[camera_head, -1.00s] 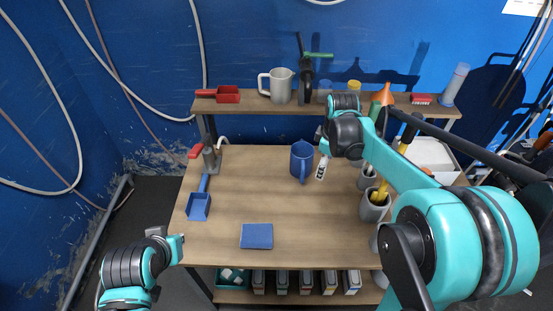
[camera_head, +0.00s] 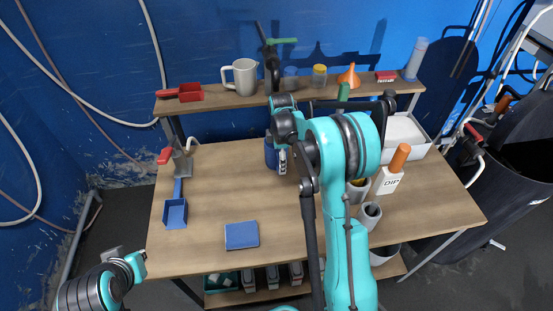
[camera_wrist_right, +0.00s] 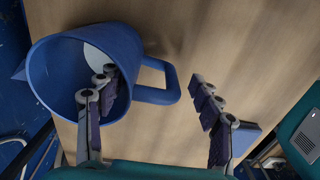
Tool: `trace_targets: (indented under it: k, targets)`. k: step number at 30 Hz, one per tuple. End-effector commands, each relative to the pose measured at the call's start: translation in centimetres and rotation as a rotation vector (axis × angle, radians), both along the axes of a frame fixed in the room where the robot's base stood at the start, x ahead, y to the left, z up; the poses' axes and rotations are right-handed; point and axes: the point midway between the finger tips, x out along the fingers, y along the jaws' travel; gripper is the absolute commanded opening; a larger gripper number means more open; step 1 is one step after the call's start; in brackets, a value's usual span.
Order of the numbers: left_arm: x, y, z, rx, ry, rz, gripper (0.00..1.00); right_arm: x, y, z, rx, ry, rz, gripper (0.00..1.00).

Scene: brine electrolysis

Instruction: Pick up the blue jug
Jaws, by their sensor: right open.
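The blue jug (camera_head: 271,153) stands on the table near the shelf, partly hidden behind my right arm in the head view. In the right wrist view the jug (camera_wrist_right: 60,70) shows its open mouth at left, with its handle (camera_wrist_right: 165,82) pointing right. My right gripper (camera_wrist_right: 152,76) is open, with the handle between its fingers. One finger overlaps the jug's mouth and seems to reach inside; the other is beyond the handle, apart from it. My left gripper (camera_head: 132,264) is at the lower left, away from the jug; its jaws are unclear.
A blue mat (camera_head: 241,235), a blue scoop (camera_head: 175,212), a DIP bottle (camera_head: 390,178) and grey cups (camera_head: 369,215) are on the table. The shelf (camera_head: 222,101) behind holds a grey jug (camera_head: 241,77). The table's front left is clear.

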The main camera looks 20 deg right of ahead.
Motion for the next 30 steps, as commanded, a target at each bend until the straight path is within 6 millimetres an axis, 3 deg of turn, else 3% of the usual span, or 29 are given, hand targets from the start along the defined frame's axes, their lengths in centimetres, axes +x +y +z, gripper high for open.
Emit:
trace_targets:
  k: [3, 9, 16, 25, 30]
  targets:
    - [0.0, 0.0, -0.5, 0.000, 0.000, 0.000, 0.00, 0.0, 0.0, -1.2, 0.000, 0.000, 0.000, 0.66]
    - [0.0, 0.0, -0.3, 0.000, 0.000, 0.000, 0.00, 0.0, 0.0, -1.1, 0.000, 0.000, 0.000, 0.63]
    - [0.0, 0.0, -0.4, 0.000, 0.000, 0.000, 0.00, 0.0, 0.0, -1.1, 0.000, 0.000, 0.000, 0.03]
    - [0.0, 0.0, -0.3, 0.000, 0.000, 0.000, 0.00, 0.0, 0.0, -0.9, 0.000, 0.000, -0.001, 0.02]
    - [0.0, 0.0, 0.4, 0.000, 0.000, 0.000, 0.00, 0.0, 0.0, 0.6, 0.000, 0.000, -0.001, 0.02]
